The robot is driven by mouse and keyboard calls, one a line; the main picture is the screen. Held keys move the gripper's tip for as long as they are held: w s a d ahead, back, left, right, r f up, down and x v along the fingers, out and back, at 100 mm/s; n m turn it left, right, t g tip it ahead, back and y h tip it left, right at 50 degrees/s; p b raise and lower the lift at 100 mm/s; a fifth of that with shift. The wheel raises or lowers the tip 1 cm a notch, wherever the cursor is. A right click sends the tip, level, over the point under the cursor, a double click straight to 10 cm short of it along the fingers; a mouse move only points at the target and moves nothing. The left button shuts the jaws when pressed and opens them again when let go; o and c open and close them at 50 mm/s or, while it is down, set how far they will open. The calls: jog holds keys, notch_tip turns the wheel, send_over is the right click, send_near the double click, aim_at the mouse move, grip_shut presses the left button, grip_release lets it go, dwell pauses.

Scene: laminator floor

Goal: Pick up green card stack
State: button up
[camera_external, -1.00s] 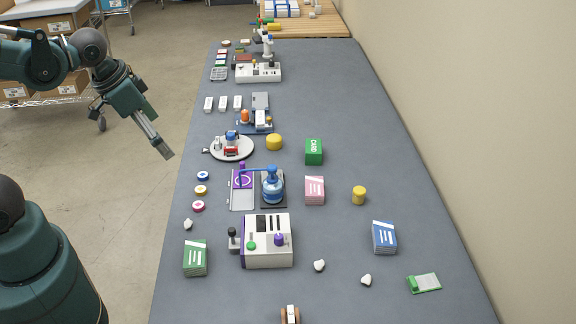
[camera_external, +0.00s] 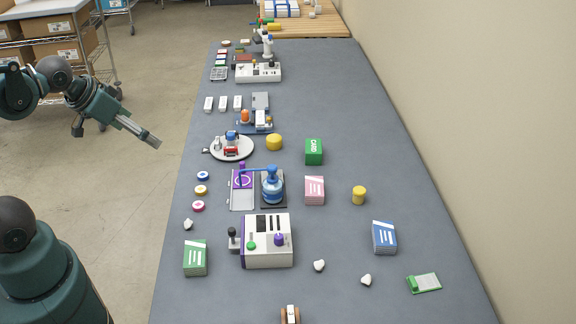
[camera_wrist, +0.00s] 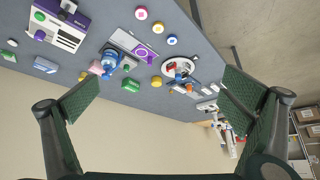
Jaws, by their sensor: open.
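A green card stack (camera_external: 195,258) with white stripes lies near the table's left front edge, left of the white machine in the external view. A green box marked CARD (camera_external: 313,152) stands farther back, right of the table's middle; it also shows in the wrist view (camera_wrist: 131,85). My gripper (camera_external: 154,141) is off the table's left side in the external view, in the air over the floor, well away from the stack. In the wrist view its green-padded fingers (camera_wrist: 165,95) are spread wide with nothing between them. The striped green stack does not show in the wrist view.
A white machine with a purple edge (camera_external: 267,255) stands right of the stack, a black lever (camera_external: 233,240) between them. A white stone (camera_external: 188,224) lies just behind the stack. Pink (camera_external: 314,190) and blue (camera_external: 384,237) card stacks lie farther right. The right table side is mostly clear.

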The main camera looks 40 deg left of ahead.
jog(key=shift+c, duration=0.2)
jog(key=c, duration=1.5)
jog(key=shift+o, duration=0.2)
jog(key=shift+d+f, duration=0.1)
jog(key=m+g, duration=0.7)
jog(key=m, duration=1.8)
send_over(194, 253)
jog(key=f, duration=1.3)
jog(key=f+b, duration=0.1)
jog(key=f, duration=0.5)
jog(key=shift+w+a+f, duration=0.25)
jog(key=shift+w, duration=0.1)
jog(key=shift+s+d+f+m, duration=0.25)
jog(key=shift+f+m, duration=0.05)
jog(key=shift+m, duration=0.4)
